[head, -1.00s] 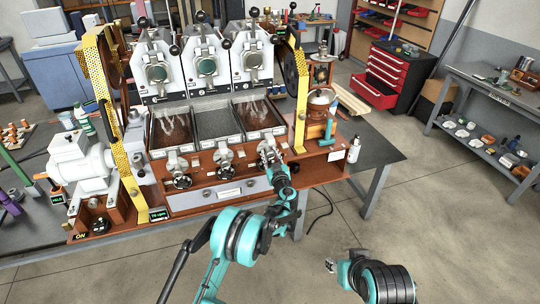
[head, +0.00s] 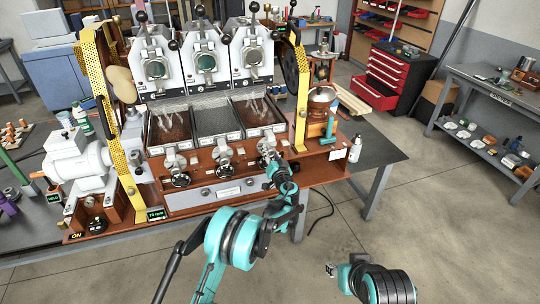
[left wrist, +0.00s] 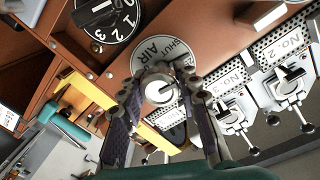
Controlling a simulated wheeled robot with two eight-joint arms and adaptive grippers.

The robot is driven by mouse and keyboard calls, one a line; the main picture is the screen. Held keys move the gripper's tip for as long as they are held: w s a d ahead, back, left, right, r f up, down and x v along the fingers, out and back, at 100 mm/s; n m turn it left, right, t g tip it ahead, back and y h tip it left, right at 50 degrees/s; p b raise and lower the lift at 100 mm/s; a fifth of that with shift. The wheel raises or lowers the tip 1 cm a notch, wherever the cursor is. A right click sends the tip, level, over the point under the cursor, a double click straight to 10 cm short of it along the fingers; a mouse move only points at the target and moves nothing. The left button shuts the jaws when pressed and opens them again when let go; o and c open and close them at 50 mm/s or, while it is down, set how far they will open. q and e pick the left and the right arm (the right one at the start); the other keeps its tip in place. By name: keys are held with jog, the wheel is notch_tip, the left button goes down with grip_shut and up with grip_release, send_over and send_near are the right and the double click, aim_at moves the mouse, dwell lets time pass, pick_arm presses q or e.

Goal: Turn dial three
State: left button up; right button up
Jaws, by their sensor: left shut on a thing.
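The third dial (left wrist: 160,87) is a round metal knob with a light pointer, in front of a pale disc (left wrist: 178,50) lettered SHUT and AIR. In the left wrist view, the two dark fingers of my left gripper (left wrist: 163,90) are shut on it from both sides. In the head view, my left gripper (head: 270,161) reaches the right-hand station of the roaster and hides most of this dial. Two similar dials, the left one (head: 181,180) and the middle one (head: 224,172), are uncovered. My right gripper (head: 330,269) is small, low in the head view, away from the roaster.
Plates marked No. 3 (left wrist: 229,80) and No. 2 (left wrist: 285,45) stand beside the gripped dial, with levers. A black numbered dial (left wrist: 103,20) is also near. Yellow guards (head: 302,98) flank the roaster. A white bottle (head: 355,149) stands at its right.

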pick_arm(q)
jog(key=m+b, duration=0.1)
jog(key=m, duration=0.5)
jog(key=shift+g+b, duration=0.3)
jog(key=m, duration=0.3)
jog(key=shift+m+y+b, duration=0.3)
jog(key=shift+y+b, duration=0.05)
jog(key=shift+y, duration=0.05)
jog(key=m, duration=0.3)
jog(key=shift+b, duration=0.3)
jog(key=m+y+b, duration=0.1)
jog(key=m, duration=0.9)
jog(key=shift+m, duration=0.3)
jog(key=shift+r+m+b, duration=0.1)
jog(key=shift+m+b, duration=0.3)
jog(key=shift+m, duration=1.2)
